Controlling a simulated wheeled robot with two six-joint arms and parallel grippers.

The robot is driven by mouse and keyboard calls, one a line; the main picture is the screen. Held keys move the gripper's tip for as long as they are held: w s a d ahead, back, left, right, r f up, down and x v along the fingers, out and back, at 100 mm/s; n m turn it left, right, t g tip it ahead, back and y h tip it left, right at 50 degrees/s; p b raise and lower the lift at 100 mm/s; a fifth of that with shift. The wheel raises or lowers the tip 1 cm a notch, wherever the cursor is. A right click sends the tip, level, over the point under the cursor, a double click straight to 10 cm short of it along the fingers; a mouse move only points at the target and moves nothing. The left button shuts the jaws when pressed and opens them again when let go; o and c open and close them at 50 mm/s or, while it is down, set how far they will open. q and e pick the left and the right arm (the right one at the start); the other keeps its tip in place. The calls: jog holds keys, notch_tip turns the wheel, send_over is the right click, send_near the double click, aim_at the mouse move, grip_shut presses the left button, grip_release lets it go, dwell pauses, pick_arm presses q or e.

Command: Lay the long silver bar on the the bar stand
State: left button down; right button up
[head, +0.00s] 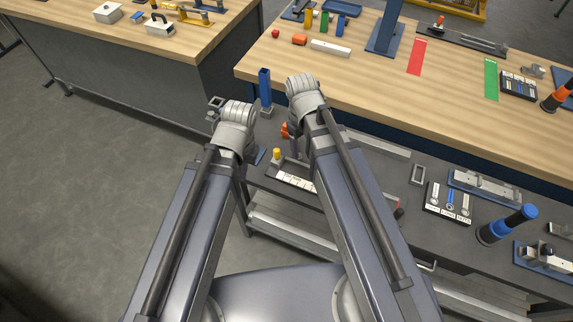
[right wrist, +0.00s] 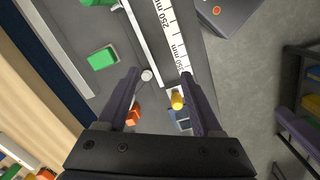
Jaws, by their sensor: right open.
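A long silver bar (head: 380,146) lies along the back of the lower dark bench, partly hidden by my right arm. A long grey bar, likely the same one, shows at the left of the right wrist view (right wrist: 58,45). Which thing is the bar stand I cannot tell; a blue upright (head: 265,88) stands near my left wrist. My right gripper (right wrist: 160,74) is open, with nothing held, above the dark bench; in the head view my arm hides it. My left gripper (head: 215,103) is mostly hidden beyond its wrist, and its jaws are unclear.
A ruler (right wrist: 170,35), a green block (right wrist: 103,58), a yellow peg (right wrist: 177,98) and an orange piece (right wrist: 133,116) are near my right gripper. The wooden bench (head: 400,95) rises behind.

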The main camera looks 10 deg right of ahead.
jog(key=s+a+m, duration=0.2)
jog(key=s+a, duration=0.4)
jog(key=shift+s, duration=0.3)
jog(key=shift+a, duration=0.1)
jog(key=shift+f+b, duration=0.95)
jog(key=shift+b, duration=0.05)
